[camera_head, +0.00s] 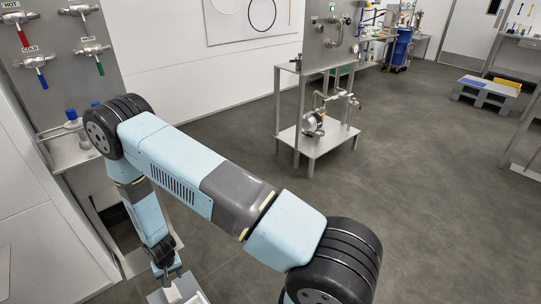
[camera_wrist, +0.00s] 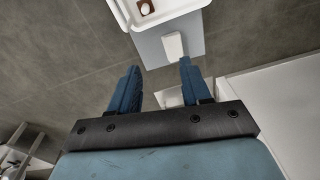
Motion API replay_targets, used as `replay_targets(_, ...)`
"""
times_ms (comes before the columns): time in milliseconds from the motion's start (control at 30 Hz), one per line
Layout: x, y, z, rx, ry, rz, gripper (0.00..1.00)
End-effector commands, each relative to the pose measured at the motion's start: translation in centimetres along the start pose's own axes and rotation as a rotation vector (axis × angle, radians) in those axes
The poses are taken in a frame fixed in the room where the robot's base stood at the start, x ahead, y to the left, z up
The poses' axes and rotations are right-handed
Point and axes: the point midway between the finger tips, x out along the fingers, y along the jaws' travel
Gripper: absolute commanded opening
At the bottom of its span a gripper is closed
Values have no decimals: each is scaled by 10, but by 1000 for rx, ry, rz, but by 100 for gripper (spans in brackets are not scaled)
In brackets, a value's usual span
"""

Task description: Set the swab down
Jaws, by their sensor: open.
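My gripper (camera_wrist: 158,70) is open, with its two blue fingers apart in the wrist view. A small white block (camera_wrist: 173,46) lies just beyond the fingertips, nearer the right finger, on a grey surface (camera_wrist: 152,53). I cannot tell whether this block is the swab. It is not gripped between the fingers. In the head view my gripper (camera_head: 171,272) points down at the lower left, above a pale object (camera_head: 172,294) near the bottom edge.
A white tray (camera_wrist: 172,12) with a small brown-topped round item (camera_wrist: 147,7) is at the top of the wrist view. A steel panel with coloured-handle taps (camera_head: 60,60) stands left. A steel pump stand (camera_head: 318,140) stands mid-room. Open floor (camera_head: 420,190) lies right.

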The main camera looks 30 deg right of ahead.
Motion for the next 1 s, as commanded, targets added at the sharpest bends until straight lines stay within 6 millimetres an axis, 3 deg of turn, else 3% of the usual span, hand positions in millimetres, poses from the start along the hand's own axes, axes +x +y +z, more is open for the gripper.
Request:
replay_targets(33, -23, 1, -15, 6, 13, -7, 48)
replay_targets(200, -92, 9, -48, 9, 39, -21, 48)
replay_targets(500, -214, 38, -87, 17, 88, -37, 48)
replay_targets(733, -305, 68, -99, 25, 130, -44, 48)
replay_targets(1000, -405, 108, -93, 32, 178, -44, 48)
